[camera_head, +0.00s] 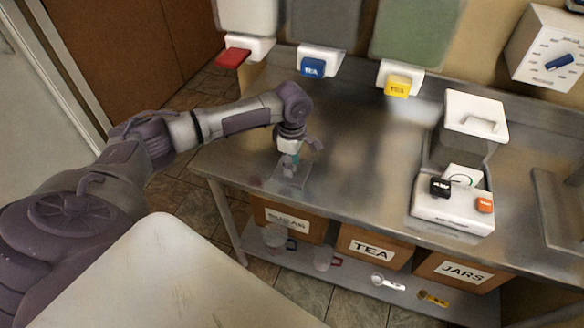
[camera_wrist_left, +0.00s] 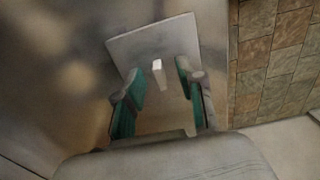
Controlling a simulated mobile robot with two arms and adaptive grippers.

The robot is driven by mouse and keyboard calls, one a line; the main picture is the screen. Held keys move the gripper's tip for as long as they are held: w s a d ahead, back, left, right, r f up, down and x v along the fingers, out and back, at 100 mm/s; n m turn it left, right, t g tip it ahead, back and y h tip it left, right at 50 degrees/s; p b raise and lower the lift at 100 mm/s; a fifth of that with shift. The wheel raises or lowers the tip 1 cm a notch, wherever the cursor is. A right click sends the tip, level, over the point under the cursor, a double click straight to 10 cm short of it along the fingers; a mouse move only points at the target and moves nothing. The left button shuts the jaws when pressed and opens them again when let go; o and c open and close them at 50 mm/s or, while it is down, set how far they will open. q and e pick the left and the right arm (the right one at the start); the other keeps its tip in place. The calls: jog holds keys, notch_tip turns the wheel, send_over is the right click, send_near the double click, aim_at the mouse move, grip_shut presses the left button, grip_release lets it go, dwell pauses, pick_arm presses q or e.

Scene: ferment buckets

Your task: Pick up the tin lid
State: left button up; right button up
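The tin lid is a flat square metal plate (camera_wrist_left: 153,42) with a small pale upright handle (camera_wrist_left: 157,66) in its middle. In the head view the tin lid (camera_head: 290,178) lies on the steel counter near its front left edge. My left gripper (camera_head: 296,160) points down over it. In the left wrist view my left gripper (camera_wrist_left: 160,82) is open, with one teal-padded finger on each side of the handle. I see no finger contact with the handle. The fingers hide part of the lid. My right gripper is not in view.
The steel counter (camera_head: 350,165) is clear between the lid and the white scale-like appliance (camera_head: 452,212). Dispensers with red, blue (camera_head: 312,68) and yellow (camera_head: 397,86) levers hang behind. Boxes labelled TEA (camera_head: 372,247) and JARS (camera_head: 465,272), and scoops, sit on the lower shelf.

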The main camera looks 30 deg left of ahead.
pick_arm(q)
jog(key=shift+f, duration=0.15)
grip_shut()
dwell(0.4)
